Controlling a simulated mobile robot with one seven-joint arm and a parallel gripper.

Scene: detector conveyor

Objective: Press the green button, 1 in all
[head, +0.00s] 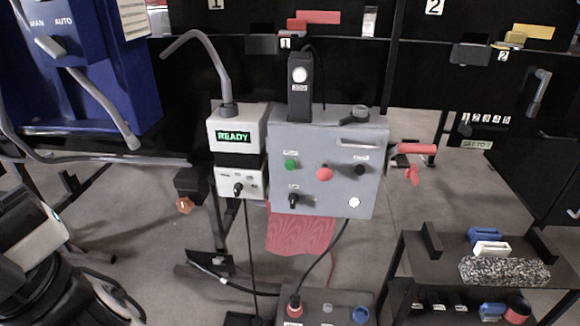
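The green button (291,165) is a small round knob on the upper left of the front of a grey control box (340,150), under a small label too small to read. It is uncovered and nothing touches it. My gripper is not in view, so its place relative to the button and whether it is open cannot be seen.
Near the green button are a red button (325,174), a black knob (360,170), a black switch (294,200) and a white button (355,202). A unit with a lit "READY" display (233,135) adjoins at left. A black shelf (420,268) stands at lower right.

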